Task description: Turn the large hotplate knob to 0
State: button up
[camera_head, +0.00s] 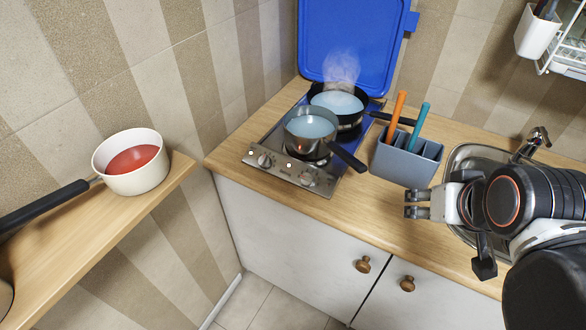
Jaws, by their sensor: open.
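The hob's steel front panel (292,171) carries two knobs, a left knob (265,160) and a right knob (308,178). Small lit lamps show near them. I cannot tell from this view which knob serves the large hotplate or what either points at. A steel saucepan (309,132) with pale liquid stands on the front of the hob, and a dark pan (345,105) with steaming pale liquid stands behind it. My gripper (410,204) is open and empty, right of the hob above the counter's front, pointing left and apart from the knobs.
The front saucepan's black handle (347,156) sticks out right of the knobs. A grey utensil holder (406,159) stands between hob and sink (468,158). A blue lid (352,45) stands upright behind the hob. A white pot (131,169) sits on the left shelf.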

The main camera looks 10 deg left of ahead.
aim_at(265, 161)
jog(key=i+j+u, duration=0.1)
jog(key=u, duration=0.25)
jog(key=i+u, duration=0.1)
jog(key=u, duration=0.25)
jog(key=i+u, duration=0.15)
jog(key=u, duration=0.2)
